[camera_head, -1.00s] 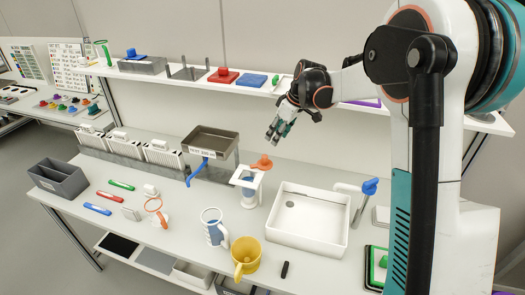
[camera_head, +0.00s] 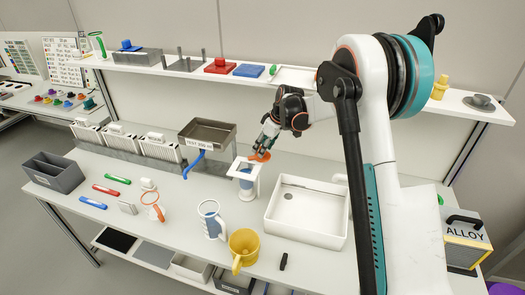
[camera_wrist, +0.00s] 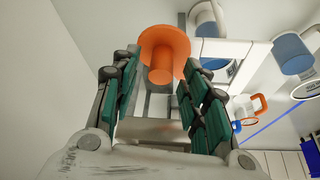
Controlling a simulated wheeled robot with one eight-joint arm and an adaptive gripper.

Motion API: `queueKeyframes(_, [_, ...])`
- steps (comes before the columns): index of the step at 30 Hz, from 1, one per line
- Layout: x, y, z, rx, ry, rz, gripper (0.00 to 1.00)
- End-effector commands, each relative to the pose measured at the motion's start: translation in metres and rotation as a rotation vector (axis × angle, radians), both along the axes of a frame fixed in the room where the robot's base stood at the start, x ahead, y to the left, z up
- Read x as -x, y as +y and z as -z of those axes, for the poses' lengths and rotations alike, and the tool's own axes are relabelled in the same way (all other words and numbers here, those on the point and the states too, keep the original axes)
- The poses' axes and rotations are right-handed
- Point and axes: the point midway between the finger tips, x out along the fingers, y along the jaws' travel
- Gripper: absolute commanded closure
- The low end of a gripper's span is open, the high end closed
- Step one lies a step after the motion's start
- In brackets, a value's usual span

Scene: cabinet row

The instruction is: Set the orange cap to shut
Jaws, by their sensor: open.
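The orange cap (camera_head: 260,156) shows in the head view just below my gripper's fingers, partly hidden by them. It is beside a white stand (camera_head: 236,163) that holds a blue-and-white cylinder (camera_head: 246,181). In the wrist view the orange cap (camera_wrist: 165,42) has a wide round disc and a narrower round stem, and lies beyond and between the fingertips. My gripper (camera_head: 266,146) is open, its green-padded fingers (camera_wrist: 160,78) spread to either side of the cap. I cannot tell whether they touch it.
A white basin (camera_head: 307,236) stands right of the stand. A grey tray (camera_head: 226,129) with a blue handle is to the left. A blue-and-white mug (camera_head: 209,222) and a yellow mug (camera_head: 243,249) stand in front. The shelf (camera_head: 150,70) runs behind.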

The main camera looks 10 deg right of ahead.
Motion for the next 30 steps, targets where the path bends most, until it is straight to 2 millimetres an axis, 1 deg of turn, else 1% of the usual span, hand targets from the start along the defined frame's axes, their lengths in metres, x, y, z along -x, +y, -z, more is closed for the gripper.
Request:
queueKeyframes(1, [-0.0016, 0.0014, 0.0059, 0.000, 0.000, 0.000, 0.59])
queueKeyframes(4, [-0.0030, 0.0030, 0.0112, 0.000, 0.000, 0.000, 0.59])
queueKeyframes(14, [-0.0037, 0.0038, 0.0134, 0.000, 0.000, 0.000, 0.59])
queueKeyframes(17, [-0.0037, 0.0038, 0.0133, 0.000, 0.000, 0.000, 0.79])
queueKeyframes(18, [-0.0037, 0.0038, 0.0133, 0.000, 0.000, 0.000, 0.88])
queueKeyframes(20, [-0.0036, 0.0038, 0.0132, 0.000, 0.000, 0.000, 1.00])
queueKeyframes(30, [-0.0023, 0.0040, 0.0132, 0.000, 0.000, 0.022, 1.00])
